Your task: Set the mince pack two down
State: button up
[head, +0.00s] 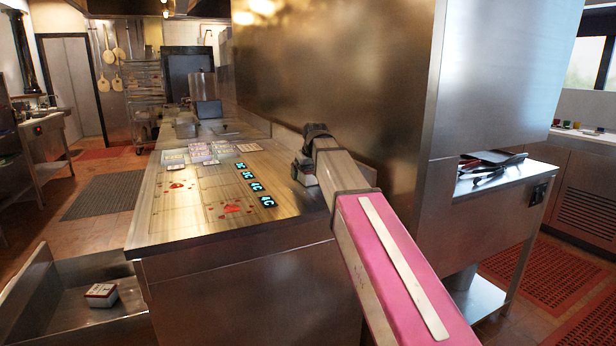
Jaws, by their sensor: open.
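My gripper (303,174) is at the end of my pink arm, low over the right side of the steel counter (165,228). It is open. A small pale shape (309,180) shows right at the gripper; I cannot tell whether it is a pack or part of the gripper. Several pale packs (200,148) sit together at the middle back of the counter. A small white pack with dark red sides (101,291) sits apart in the low steel tray (70,312) at lower left. I cannot read which pack is mince pack two.
Several small dark displays with blue digits (256,186) lie in a row on the counter, left of my gripper. Red stains (232,208) mark the worktop. A tall steel housing (345,60) stands close behind my arm. Black tongs (490,165) lie on a right-hand shelf.

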jog(key=shift+f, duration=0.1)
jog(key=c, duration=1.3)
